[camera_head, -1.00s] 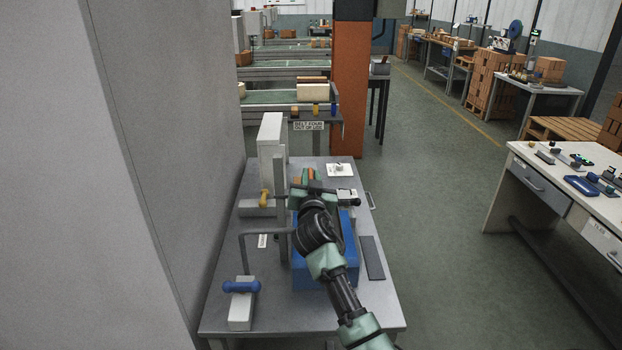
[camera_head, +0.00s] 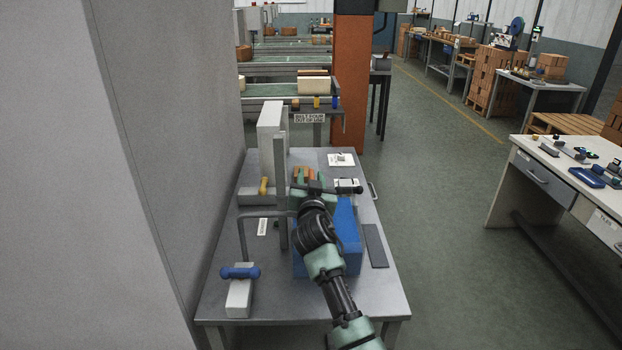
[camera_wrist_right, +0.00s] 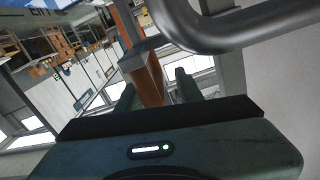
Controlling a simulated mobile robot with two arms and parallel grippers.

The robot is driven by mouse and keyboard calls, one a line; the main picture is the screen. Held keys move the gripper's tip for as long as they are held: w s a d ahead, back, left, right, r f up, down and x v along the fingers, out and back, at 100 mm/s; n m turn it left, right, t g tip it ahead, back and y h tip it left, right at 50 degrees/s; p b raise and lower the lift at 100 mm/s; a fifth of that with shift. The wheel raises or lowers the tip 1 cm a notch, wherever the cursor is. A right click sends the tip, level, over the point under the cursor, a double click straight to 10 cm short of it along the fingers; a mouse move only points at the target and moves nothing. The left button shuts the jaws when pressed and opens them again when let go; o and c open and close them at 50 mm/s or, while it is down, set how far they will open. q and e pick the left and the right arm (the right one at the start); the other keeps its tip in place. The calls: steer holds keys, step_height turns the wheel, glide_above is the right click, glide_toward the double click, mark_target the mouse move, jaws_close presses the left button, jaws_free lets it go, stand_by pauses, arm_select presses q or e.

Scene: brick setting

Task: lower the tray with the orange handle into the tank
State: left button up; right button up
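My right gripper (camera_head: 304,174) is above the far end of the blue tank (camera_head: 350,240) on the metal table, pointing away from me. The tank's inside is also mostly covered. My left gripper is not in view.
A grey upright post (camera_head: 281,200) and a bent grey rod (camera_head: 242,240) stand left of the tank. The rod passes close in the wrist view (camera_wrist_right: 215,35). Blue-handled (camera_head: 240,273) and yellow-handled (camera_head: 263,187) pieces lie left. A dark flat strip (camera_head: 375,246) lies right.

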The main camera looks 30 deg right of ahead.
steer(key=shift+s, duration=0.15)
steer(key=shift+s+a+f, duration=0.1)
steer(key=shift+s+a, duration=0.05)
steer(key=shift+s, duration=0.15)
steer(key=b+v, duration=0.1)
steer(key=v, duration=0.6)
